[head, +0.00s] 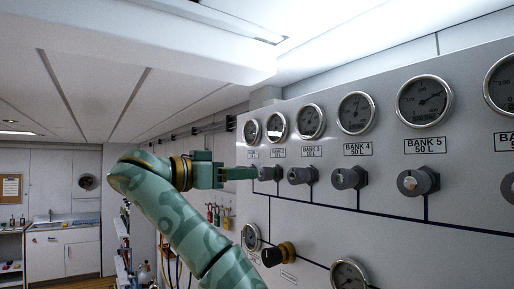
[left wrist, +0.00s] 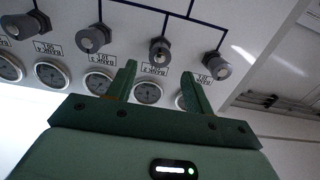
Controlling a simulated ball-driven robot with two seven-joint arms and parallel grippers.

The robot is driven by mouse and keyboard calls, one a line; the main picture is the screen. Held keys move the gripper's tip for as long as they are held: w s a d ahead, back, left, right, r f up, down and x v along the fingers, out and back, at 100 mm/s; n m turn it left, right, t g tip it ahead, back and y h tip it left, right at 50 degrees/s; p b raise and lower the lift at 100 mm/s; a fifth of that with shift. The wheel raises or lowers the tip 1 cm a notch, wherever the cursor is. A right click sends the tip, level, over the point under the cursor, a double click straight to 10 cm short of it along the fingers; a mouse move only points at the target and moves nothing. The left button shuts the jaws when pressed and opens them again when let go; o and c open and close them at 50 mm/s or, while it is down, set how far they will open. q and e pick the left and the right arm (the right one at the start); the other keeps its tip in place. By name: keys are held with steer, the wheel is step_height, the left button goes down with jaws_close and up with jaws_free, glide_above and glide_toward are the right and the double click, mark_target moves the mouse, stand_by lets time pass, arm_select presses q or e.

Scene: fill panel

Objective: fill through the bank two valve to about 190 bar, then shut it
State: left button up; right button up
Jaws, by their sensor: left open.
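The bank two valve (left wrist: 160,50) is a grey round knob on the pale panel. It also shows in the head view (head: 267,173), just past my fingertips. My left gripper (head: 255,173) is open and empty, pointing at the panel. In the left wrist view its fingertips (left wrist: 160,68) stand apart, with the bank two valve between and beyond them; I cannot tell whether they touch it. The bank two gauge (head: 277,126) is a round dial above the valve, too small to read; it also shows in the left wrist view (left wrist: 147,92). My right gripper is not in view.
The bank one valve (left wrist: 217,65) and bank three valve (left wrist: 93,38) sit close on either side. Lower on the panel are a black knob with a brass collar (head: 278,254) and a gauge (head: 349,275). A sink counter (head: 62,245) stands far left.

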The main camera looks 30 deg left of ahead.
mark_target(260, 173)
arm_select(q)
steer(key=p+x, duration=0.2)
steer(key=x, duration=0.3)
steer(key=shift+w+d, duration=0.2)
steer(key=shift+w, duration=0.1)
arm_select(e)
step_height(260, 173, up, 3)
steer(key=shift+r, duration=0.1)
arm_select(q)
steer(key=shift+s+a, duration=0.1)
steer(key=c, duration=1)
